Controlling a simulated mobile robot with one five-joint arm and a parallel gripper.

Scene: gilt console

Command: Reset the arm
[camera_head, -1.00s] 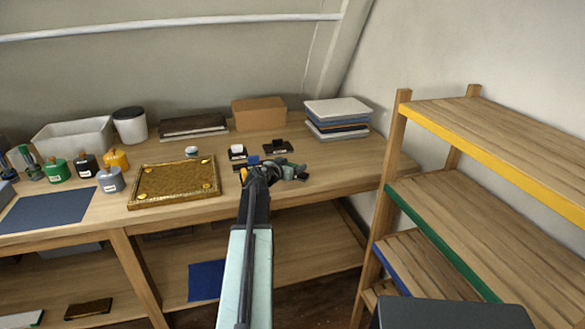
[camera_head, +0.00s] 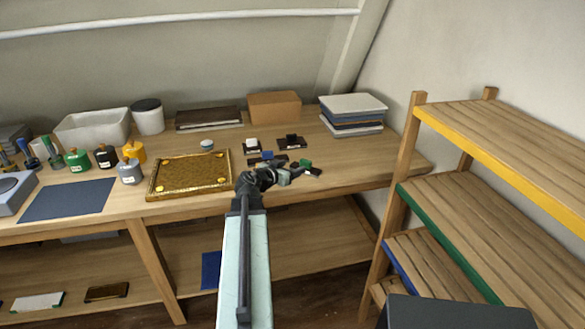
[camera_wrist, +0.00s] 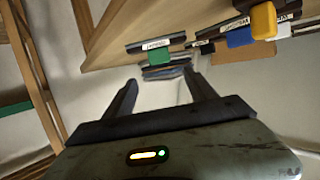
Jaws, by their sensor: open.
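My gripper (camera_head: 284,177) is at the end of my outstretched arm, at the front edge of the wooden workbench (camera_head: 345,167). In the wrist view my gripper (camera_wrist: 163,84) shows two dark fingers spread apart, with nothing between them. Just beyond it, near the bench edge, is a green block (camera_head: 305,163) on a small dark labelled holder. The green block (camera_wrist: 159,52) also shows in the wrist view, beyond the fingers, beside a blue block (camera_wrist: 240,37) and a yellow block (camera_wrist: 264,20). My arm hides part of the bench front.
A gilt tray (camera_head: 190,176) lies left of my gripper. Several small pots, including a green one (camera_head: 77,160), and a dark blue mat (camera_head: 66,199) are farther left. A cardboard box (camera_head: 274,106) and stacked books (camera_head: 353,114) stand behind. A wooden shelf rack (camera_head: 405,160) stands right.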

